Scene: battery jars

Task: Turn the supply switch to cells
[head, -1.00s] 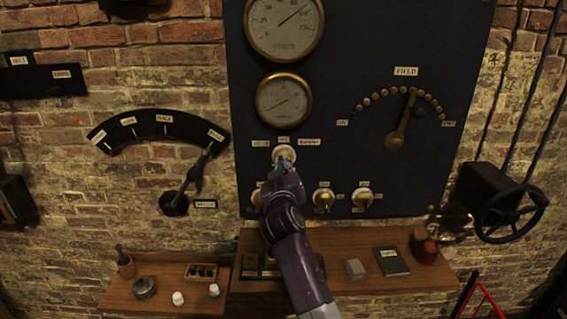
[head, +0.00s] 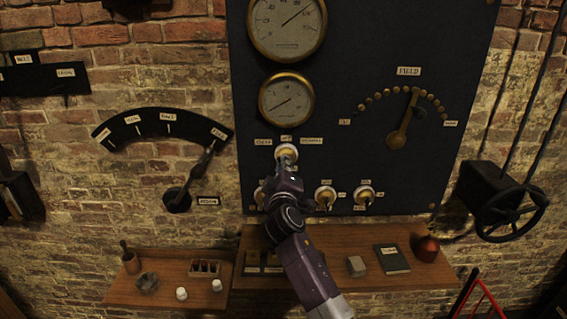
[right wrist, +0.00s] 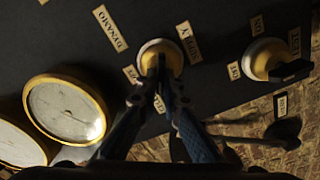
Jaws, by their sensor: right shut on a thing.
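The supply switch (head: 290,150) is a round brass and white knob on the dark panel, below the small gauge. My left gripper is out of view.
Similar knobs (head: 325,197) (head: 366,195) sit lower on the panel. The field lever (head: 402,130) is at right, a handwheel (head: 511,212) beyond it. A long lever (head: 190,180) stands left. A wooden shelf (head: 440,275) with small objects runs below.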

